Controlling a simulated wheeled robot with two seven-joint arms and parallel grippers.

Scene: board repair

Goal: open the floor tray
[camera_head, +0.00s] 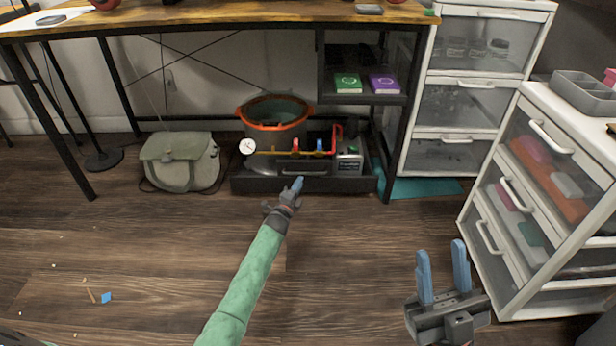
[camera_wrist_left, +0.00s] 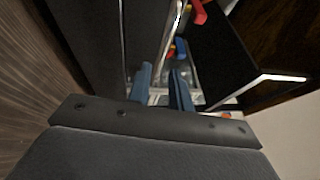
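The floor tray (camera_head: 250,184) is a dark, low tray on the floor under the desk, loaded with a bucket and tools. Its front carries a thin metal bar handle (camera_head: 305,173). My left gripper (camera_head: 298,184) is at the tray's front, just below the handle in the head view. In the left wrist view its two blue fingers (camera_wrist_left: 163,76) stand apart, and the handle bar (camera_wrist_left: 171,42) runs down toward the gap between them. Contact with the bar cannot be told. My right gripper (camera_head: 442,268) is open and empty, far from the tray.
An orange-rimmed bucket (camera_head: 275,118) stands in the tray. A green bag (camera_head: 182,162) lies left of it. A desk leg (camera_head: 403,130) and white drawer units (camera_head: 468,90) stand to the right. The wooden floor before the tray is mostly clear.

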